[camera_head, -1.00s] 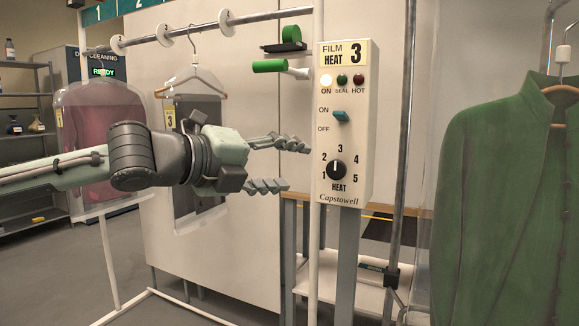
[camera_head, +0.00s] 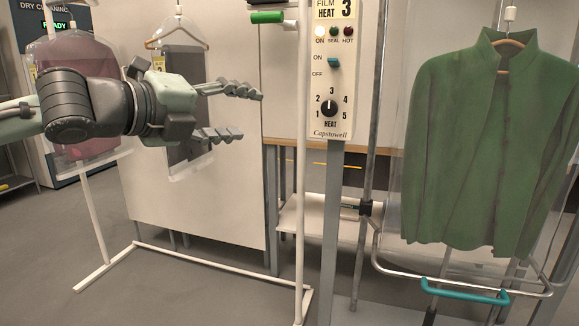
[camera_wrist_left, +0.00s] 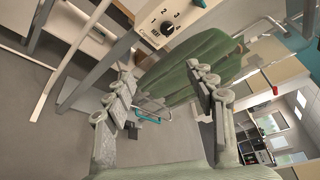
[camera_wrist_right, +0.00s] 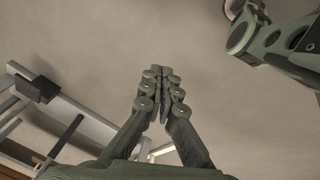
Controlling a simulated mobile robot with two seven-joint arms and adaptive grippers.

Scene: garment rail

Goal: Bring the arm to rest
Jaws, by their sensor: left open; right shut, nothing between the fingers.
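My left gripper (camera_head: 232,112) comes in from the left in the head view. Its fingers are apart and empty, pointing right toward the heat control box (camera_head: 333,75), with a clear gap between them. The left wrist view shows the same open fingers (camera_wrist_left: 165,100) with the green jacket (camera_wrist_left: 185,68) beyond them. My right gripper (camera_wrist_right: 160,75) shows only in the right wrist view. Its fingertips are together with nothing between them, against a plain grey-brown background. The right arm is out of the head view.
A green jacket (camera_head: 490,140) hangs at the right above a teal-handled bar (camera_head: 465,291). A white rail frame (camera_head: 190,262) stands on the floor at the left, with bagged garments (camera_head: 187,100) behind my left arm. A low shelf (camera_head: 325,218) stands behind the control post.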

